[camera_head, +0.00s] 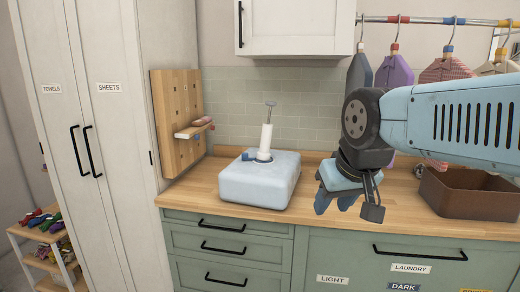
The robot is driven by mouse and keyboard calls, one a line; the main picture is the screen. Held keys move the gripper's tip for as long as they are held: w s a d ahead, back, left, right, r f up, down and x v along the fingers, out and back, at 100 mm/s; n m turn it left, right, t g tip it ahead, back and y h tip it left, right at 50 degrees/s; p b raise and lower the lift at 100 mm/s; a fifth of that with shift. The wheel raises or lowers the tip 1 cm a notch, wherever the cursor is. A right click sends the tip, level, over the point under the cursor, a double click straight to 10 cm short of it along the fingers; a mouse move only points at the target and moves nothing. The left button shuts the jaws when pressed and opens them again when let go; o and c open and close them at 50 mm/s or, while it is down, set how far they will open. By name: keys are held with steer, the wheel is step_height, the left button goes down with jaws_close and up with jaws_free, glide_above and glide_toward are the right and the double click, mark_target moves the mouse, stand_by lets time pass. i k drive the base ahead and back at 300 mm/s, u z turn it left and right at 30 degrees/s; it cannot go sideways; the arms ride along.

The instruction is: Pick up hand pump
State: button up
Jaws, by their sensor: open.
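The hand pump (265,140) is a white upright cylinder with a thin grey handle on top and a blue part near its base. It stands on a pale blue, rounded block (258,184) on the wooden counter. My gripper (337,203) is to the right of the block, pointing down over the counter's front part. It is open, apart from the pump, and nothing shows between its fingers. The arm comes in from the right side.
A brown bin (468,194) sits on the counter at right, below hanging clothes (396,70). A wooden pegboard (177,122) with a small shelf stands at left beside tall white cabinets (98,140). A white wall cabinet (297,25) hangs above. Bare counter (185,197) shows left of the block.

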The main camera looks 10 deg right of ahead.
mark_target(264, 154)
steer(key=z, duration=0.05)
steer(key=i, duration=1)
steer(key=u, duration=0.05)
